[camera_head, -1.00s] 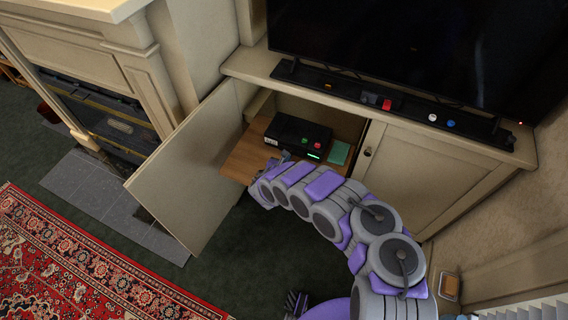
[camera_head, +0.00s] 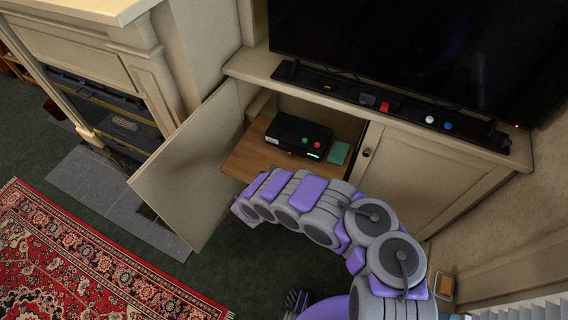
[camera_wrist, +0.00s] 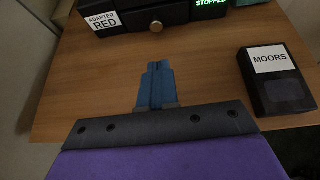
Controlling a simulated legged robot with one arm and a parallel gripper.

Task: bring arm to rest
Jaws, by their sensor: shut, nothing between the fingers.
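My gripper (camera_wrist: 157,84) shows in the wrist view as two blue fingers, shut together and empty. It points toward a black device (camera_wrist: 140,14) on a wooden shelf (camera_wrist: 80,75), apart from it. In the head view my purple and grey arm curves left, its end in front of the open cabinet and low beside the door. The fingers are not visible there. The device also shows in the head view (camera_head: 298,133), with red and green buttons and a green-lit display. The wrist view reads "ADAPTER RED" and "STOPPED" on it.
A black case labelled "MOORS" (camera_wrist: 276,80) lies right of the fingers. A green flat item (camera_head: 338,153) lies beside the device. The cabinet door (camera_head: 185,170) stands open left of my arm. A television (camera_head: 410,50) stands above. The floor beyond the red rug (camera_head: 85,260) is clear.

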